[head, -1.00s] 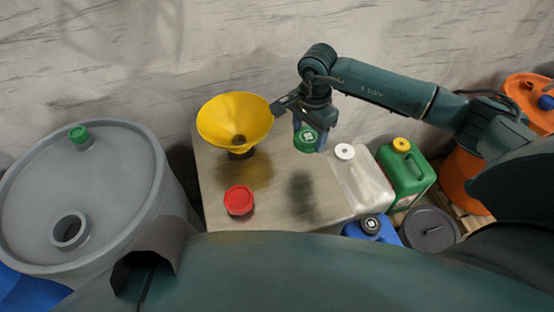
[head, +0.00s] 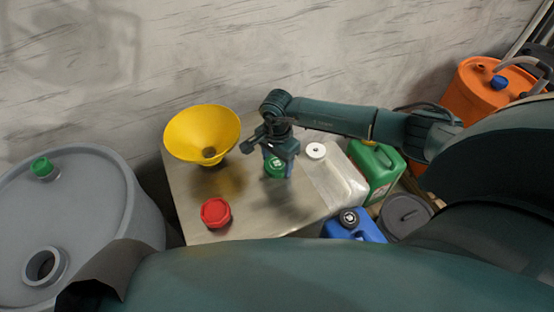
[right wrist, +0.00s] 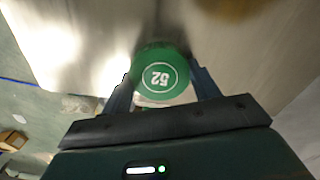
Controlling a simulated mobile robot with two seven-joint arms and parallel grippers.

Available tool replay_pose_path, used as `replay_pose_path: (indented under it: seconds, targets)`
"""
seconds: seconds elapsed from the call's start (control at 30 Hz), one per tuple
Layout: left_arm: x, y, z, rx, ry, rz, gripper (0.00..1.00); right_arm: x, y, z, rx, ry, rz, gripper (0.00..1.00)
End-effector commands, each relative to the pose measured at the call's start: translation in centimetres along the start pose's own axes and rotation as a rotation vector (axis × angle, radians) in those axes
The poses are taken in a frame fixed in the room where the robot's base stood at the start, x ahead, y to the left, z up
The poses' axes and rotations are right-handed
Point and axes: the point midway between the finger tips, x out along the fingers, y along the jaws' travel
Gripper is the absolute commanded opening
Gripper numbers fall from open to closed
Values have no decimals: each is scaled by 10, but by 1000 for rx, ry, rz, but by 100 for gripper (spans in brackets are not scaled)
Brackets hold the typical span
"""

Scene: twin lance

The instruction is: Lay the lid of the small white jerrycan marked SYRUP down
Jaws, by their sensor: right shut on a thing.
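My right gripper (head: 278,168) is shut on a green lid (head: 275,169) and holds it over the grey tabletop (head: 255,215). Its shadow lies on the tabletop a little in front of it, so the lid seems to be above the surface. In the right wrist view the green lid (right wrist: 161,74) shows a white "52" in a ring, between the two fingers (right wrist: 164,85). The small white jerrycan (head: 338,184) stands at the table's right side, with a white round top with a dark centre. No SYRUP marking is readable. My left gripper is not in view.
A yellow funnel (head: 203,134) stands at the back left of the table, a red lid (head: 215,212) at the front left. A grey drum (head: 90,200) is at the left. Green (head: 372,170), blue (head: 354,227) and orange (head: 480,95) containers are at the right. The table's front middle is clear.

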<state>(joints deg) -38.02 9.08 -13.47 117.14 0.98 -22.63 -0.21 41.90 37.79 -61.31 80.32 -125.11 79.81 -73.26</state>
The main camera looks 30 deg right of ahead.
Motion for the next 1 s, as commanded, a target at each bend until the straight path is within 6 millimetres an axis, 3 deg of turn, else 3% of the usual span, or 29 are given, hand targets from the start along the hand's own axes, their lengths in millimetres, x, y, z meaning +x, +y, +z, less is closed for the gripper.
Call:
replay_pose_path:
  seconds: [0.3,0.63,0.77,1.0]
  targets:
    - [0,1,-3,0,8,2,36,1,0,0,0,0,0,82]
    - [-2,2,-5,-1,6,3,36,-6,0,0,0,0,-2,82]
    - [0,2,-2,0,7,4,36,-26,-1,-1,-2,2,-5,82]
    - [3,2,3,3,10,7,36,-79,-1,-1,-2,3,-4,82]
